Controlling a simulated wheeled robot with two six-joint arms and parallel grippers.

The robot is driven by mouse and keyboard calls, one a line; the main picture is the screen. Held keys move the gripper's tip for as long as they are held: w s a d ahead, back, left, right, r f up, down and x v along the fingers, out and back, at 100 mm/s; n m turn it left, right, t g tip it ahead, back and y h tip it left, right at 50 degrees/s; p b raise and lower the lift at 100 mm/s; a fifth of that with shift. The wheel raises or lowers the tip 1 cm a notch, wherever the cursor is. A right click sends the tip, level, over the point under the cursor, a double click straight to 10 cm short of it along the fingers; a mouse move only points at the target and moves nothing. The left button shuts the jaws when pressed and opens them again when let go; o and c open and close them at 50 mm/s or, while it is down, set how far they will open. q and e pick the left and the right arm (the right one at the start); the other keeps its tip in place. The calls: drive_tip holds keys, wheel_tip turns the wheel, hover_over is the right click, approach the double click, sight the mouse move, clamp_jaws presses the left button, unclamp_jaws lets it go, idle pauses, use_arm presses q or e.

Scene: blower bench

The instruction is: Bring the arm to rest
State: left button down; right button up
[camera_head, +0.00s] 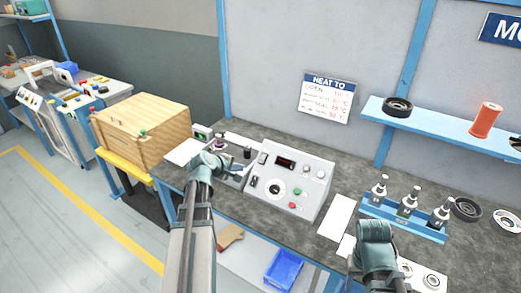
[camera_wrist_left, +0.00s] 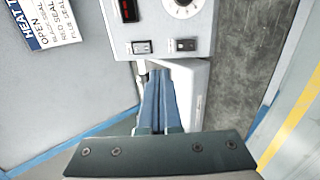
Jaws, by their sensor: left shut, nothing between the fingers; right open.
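My left arm reaches over the bench, and its gripper (camera_head: 238,172) is just left of the grey control box (camera_head: 290,178). In the left wrist view the two blue fingers (camera_wrist_left: 161,102) are shut together with nothing between them. They point at the edge of the control box (camera_wrist_left: 165,25) with its switches and dial. My right gripper (camera_head: 372,238) is at the front of the bench, right of the box and below the bottle rack. It is open, though its fingers are mostly hidden by the wrist.
A blue rack (camera_head: 402,220) with 3 bottles stands at the right, beside dark and pale rings. A wooden crate (camera_head: 142,130) is left of the bench. A blue bin (camera_head: 284,269) sits below. A blue shelf (camera_head: 440,122) hangs on the wall.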

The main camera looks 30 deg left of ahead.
use_arm(q)
drive_tip(key=shift+d, duration=0.1)
drive_tip(key=s+d+f+m+g+h, duration=0.1)
drive_tip(key=d+f+m+g, duration=0.15)
drive_tip(key=d, duration=0.45)
drive_tip(key=s+d+f+m+g, duration=0.1)
drive_tip(key=s+d+m, duration=0.1)
drive_tip(key=d+m, duration=0.35)
drive_tip(key=s+d+f+m+g+h, duration=0.1)
drive_tip(key=d+f+g, duration=0.1)
drive_tip(key=d, duration=0.7)
drive_tip(key=s+d+f+m+g+y, duration=0.2)
drive_tip(key=s+d+m+g+y, duration=0.2)
drive_tip(key=s+d+m, duration=0.7)
drive_tip(key=s+d+g, duration=0.1)
drive_tip(key=s+d, duration=0.2)
drive_tip(key=s, duration=0.2)
drive_tip(key=shift+d+f+m, duration=0.35)
drive_tip(key=shift+m, duration=0.05)
drive_tip(key=shift+w, duration=0.1)
